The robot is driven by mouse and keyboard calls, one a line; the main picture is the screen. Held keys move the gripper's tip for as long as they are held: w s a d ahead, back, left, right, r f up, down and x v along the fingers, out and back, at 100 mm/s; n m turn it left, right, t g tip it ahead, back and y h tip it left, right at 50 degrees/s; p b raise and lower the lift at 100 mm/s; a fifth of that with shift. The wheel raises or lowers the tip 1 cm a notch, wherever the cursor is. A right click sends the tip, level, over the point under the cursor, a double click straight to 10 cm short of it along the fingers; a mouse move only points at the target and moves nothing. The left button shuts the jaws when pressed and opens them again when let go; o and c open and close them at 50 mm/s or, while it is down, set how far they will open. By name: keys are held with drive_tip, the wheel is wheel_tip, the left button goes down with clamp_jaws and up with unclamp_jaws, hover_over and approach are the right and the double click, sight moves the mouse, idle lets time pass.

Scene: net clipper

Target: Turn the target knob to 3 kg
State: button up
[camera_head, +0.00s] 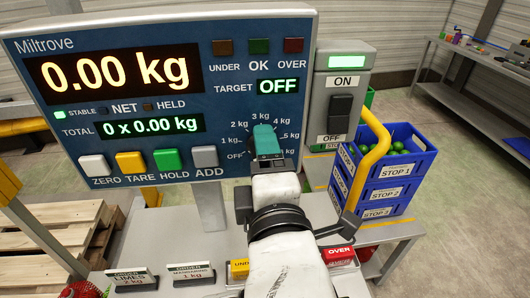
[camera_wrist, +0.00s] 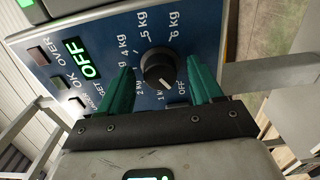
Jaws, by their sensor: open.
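The target knob (camera_wrist: 158,70) is a round black dial with a white pointer line on the blue scale panel. In the wrist view the pointer is toward the OFF mark, and the TARGET display (camera_head: 278,86) reads OFF. My gripper (camera_head: 264,130) is open, with teal fingers pointing at the panel. In the wrist view its fingers (camera_wrist: 161,66) stand on either side of the knob, with a visible gap to each.
The main display (camera_head: 115,72) reads 0.00 kg. ZERO, TARE, HOLD and ADD buttons (camera_head: 205,157) line the panel's lower edge. An ON/OFF switch box (camera_head: 340,95) stands close right of the panel. Stacked blue crates (camera_head: 384,180) and a yellow bent pipe (camera_head: 372,150) are further right.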

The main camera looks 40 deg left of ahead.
drive_tip(key=shift+w+a, duration=0.1)
drive_tip(key=shift+a, duration=0.05)
drive_tip(key=c, duration=1)
